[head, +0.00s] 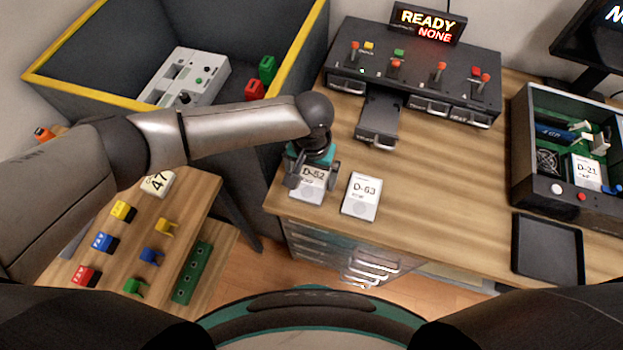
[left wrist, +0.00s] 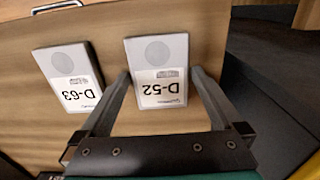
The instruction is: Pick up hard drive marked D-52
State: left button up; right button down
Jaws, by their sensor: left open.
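The hard drive marked D-52 (head: 308,185) lies flat near the left front corner of the wooden desk, partly hidden by my left gripper in the head view. In the left wrist view the D-52 drive (left wrist: 158,62) shows whole, silver with a white label. My left gripper (head: 312,183) is over it, open. In the left wrist view its two fingers (left wrist: 160,78) point at the drive, one on each side of its label end; I cannot tell their exact height. My right gripper is not in view.
A similar drive marked D-63 (head: 360,194) lies close to the right of D-52. A black dock unit (head: 415,75) with an open tray (head: 378,120) stands behind. An empty black tray (head: 547,250) and an open computer case (head: 520,150) are at right.

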pick_arm(q)
jog(key=c, duration=1.3)
jog(key=shift+r, duration=0.1)
